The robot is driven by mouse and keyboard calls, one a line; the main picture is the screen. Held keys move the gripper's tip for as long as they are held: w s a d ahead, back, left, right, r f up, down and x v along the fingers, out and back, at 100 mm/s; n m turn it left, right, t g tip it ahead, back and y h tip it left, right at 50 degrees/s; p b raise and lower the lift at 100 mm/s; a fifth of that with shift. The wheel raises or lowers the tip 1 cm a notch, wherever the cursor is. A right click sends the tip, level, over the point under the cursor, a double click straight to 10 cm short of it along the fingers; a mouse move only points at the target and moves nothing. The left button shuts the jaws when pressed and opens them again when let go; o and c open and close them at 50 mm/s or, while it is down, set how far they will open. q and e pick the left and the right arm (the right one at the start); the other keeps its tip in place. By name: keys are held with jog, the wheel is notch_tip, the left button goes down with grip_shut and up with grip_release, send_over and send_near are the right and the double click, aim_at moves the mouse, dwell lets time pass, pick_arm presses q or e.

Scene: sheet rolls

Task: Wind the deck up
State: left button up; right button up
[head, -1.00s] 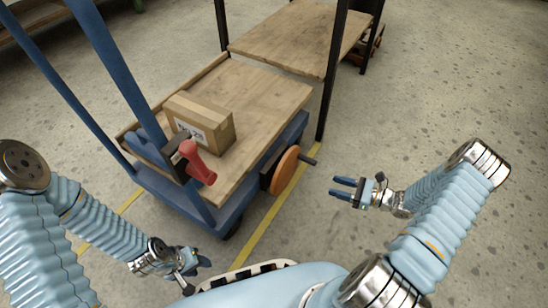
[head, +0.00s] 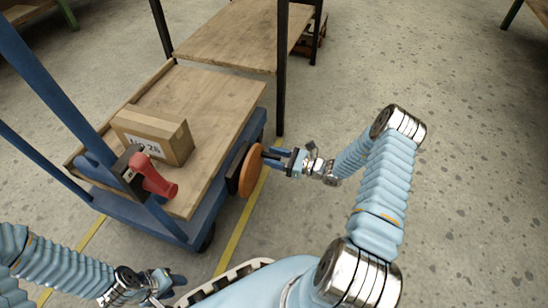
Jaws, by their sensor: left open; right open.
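The wooden deck (head: 205,92) sits on a blue cart frame (head: 228,160), with a cardboard box (head: 155,134) on it. An orange hand wheel (head: 250,170) is mounted on the cart's right side, and its crank handle (head: 270,155) sticks out to the right. A red handle (head: 156,178) is on the cart's near upright. My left gripper (head: 172,284) is open and empty, low at the bottom left, apart from the cart.
A wooden table (head: 235,38) with black legs stands just beyond the deck. Yellow floor lines (head: 237,228) run beside the cart. The concrete floor to the right (head: 470,170) is clear.

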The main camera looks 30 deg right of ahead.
jog(key=shift+w+a, duration=0.1)
grip_shut()
jog(key=shift+r+n, duration=0.15)
jog(key=shift+n, duration=0.15)
dwell(0.9)
